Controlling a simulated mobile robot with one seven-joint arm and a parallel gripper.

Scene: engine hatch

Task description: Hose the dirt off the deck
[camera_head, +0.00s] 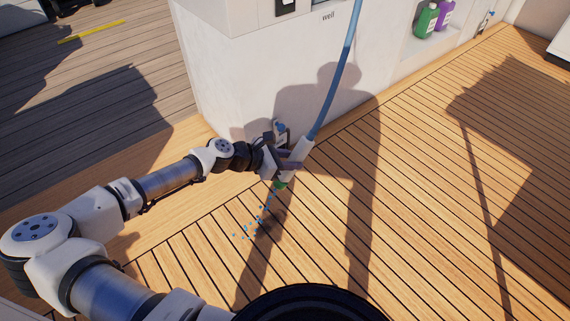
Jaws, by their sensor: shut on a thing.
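My gripper (287,163) is shut on the white hose nozzle (302,149) in the middle of the view. The nozzle tilts down to the left and ends in a green tip (281,185). Blue droplets (254,220) spray from the tip toward the deck. The blue hose (340,75) runs from the nozzle up past the top edge. The wooden deck (420,200) is light planking with dark seams. I cannot make out clear dirt patches; dark areas on the planks look like shadows.
A white cabinet block (225,75) stands just behind the gripper. A green bottle (426,20) and a purple bottle (445,14) sit in its recess at upper right. Greyer planks (90,110) lie at left. Open deck extends to the right.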

